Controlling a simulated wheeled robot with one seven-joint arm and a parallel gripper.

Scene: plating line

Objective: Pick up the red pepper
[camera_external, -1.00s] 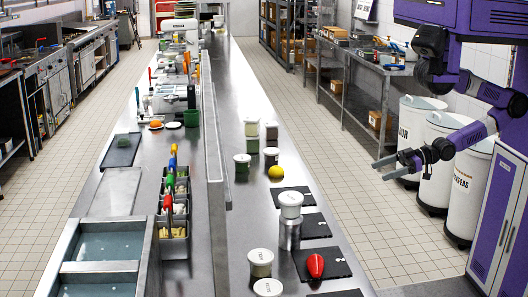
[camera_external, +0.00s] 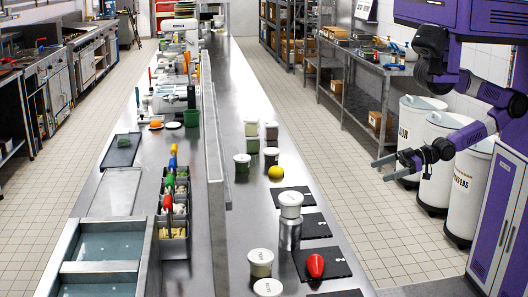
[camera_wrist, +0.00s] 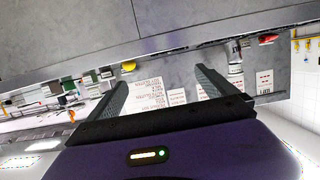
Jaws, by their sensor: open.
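The red pepper (camera_external: 315,265) lies on a black slate board (camera_external: 338,262) near the front right of the steel counter in the external view. A small red shape at the upper right of the wrist view (camera_wrist: 268,39) looks like the same pepper. My gripper (camera_external: 394,166) is open and empty, out over the aisle to the right of the counter. It is well apart from the pepper, farther back and to its right. In the wrist view my two fingers (camera_wrist: 160,92) are spread with nothing between them.
A yellow lemon-like item (camera_external: 271,156) is farther back. White bins (camera_external: 468,190) stand beside my arm.

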